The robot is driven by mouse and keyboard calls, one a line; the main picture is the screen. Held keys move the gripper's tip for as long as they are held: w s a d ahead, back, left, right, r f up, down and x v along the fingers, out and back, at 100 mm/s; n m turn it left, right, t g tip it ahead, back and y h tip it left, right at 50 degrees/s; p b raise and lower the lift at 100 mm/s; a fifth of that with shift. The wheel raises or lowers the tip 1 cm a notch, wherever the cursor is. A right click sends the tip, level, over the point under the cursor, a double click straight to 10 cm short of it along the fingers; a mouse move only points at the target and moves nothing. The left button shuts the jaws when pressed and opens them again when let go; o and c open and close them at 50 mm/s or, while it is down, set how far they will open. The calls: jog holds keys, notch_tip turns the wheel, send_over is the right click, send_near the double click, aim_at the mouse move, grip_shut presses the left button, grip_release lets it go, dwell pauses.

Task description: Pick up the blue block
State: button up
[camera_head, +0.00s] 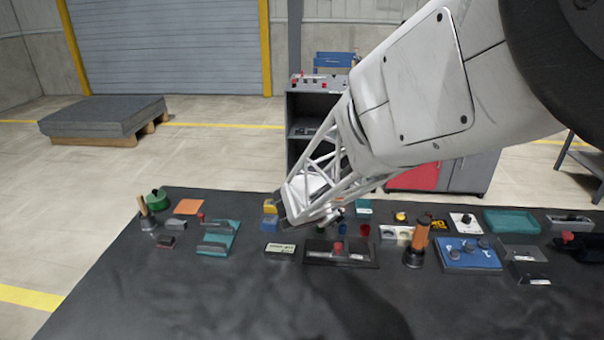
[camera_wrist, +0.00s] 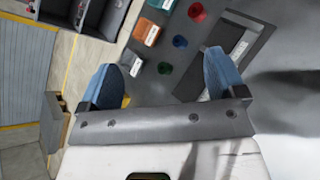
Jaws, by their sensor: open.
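The blue block (camera_head: 269,222) sits on the dark table just left of my gripper (camera_head: 297,218), beside a yellow block (camera_head: 270,206). I cannot tell the exact height of the fingers above the table. My arm hides part of the table behind the gripper in the head view.
An orange-topped block (camera_wrist: 147,32), a blue round piece (camera_wrist: 180,41), a green one (camera_wrist: 165,68) and a red one (camera_wrist: 196,11) lie nearby. A dark tray (camera_head: 341,254) lies in front. The table's front left is clear.

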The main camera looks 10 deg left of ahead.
jog(key=w+a+f+n+t+y, duration=0.25)
jog(key=a+f+n, duration=0.4)
jog(key=a, duration=0.45)
jog(key=n+y, duration=0.4)
jog(key=n, duration=0.2)
send_near(269, 220)
jog(key=shift+w+a+f+t+h, duration=0.25)
jog(key=shift+w+f+t, duration=0.2)
jog(key=shift+w+f, duration=0.15)
jog(key=shift+m, duration=0.25)
jog(key=shift+x, duration=1.25)
jog(key=shift+w+d, duration=0.1)
jog(key=shift+x, duration=2.55)
